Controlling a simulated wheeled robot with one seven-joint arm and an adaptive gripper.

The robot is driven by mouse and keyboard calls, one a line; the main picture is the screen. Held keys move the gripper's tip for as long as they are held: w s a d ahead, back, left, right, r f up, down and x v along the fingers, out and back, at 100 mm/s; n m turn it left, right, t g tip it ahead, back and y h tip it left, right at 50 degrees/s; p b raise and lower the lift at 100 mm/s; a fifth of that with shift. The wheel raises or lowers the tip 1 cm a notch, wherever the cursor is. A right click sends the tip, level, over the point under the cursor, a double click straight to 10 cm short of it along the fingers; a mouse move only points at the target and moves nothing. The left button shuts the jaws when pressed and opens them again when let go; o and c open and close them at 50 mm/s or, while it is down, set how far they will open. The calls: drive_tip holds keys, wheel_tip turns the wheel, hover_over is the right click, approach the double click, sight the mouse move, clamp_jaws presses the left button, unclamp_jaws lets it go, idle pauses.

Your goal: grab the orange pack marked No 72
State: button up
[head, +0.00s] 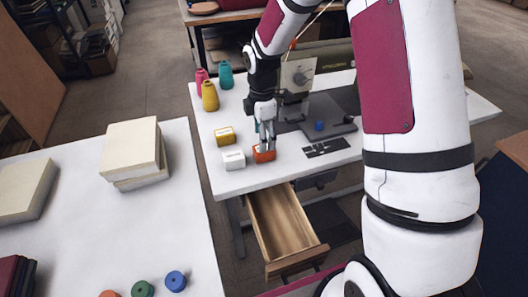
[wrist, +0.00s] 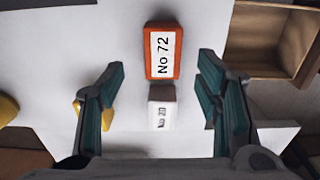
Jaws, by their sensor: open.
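The orange pack (head: 264,156) lies on the white sewing table near its front edge, by the open drawer. In the wrist view the orange pack (wrist: 149,52) shows its white label reading No 72. My gripper (head: 266,143) is right at the orange pack in the head view and hides part of it. In the wrist view my gripper (wrist: 162,68) is open, with one finger to each side and nothing held. I cannot tell its exact height above the pack.
A white pack (head: 234,160) and a yellow pack (head: 225,136) lie close by to the left. Thread cones (head: 209,96) stand farther back. The sewing machine (head: 297,77) is behind my gripper. An open wooden drawer (head: 283,221) juts out below the table front.

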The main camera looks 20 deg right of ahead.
drive_tip(key=shift+s+d+f, duration=0.1)
drive_tip(key=shift+f, duration=1.5)
drive_tip(key=shift+s+d+f, duration=0.1)
drive_tip(key=shift+f, duration=1.45)
drive_tip(key=c, duration=1.2)
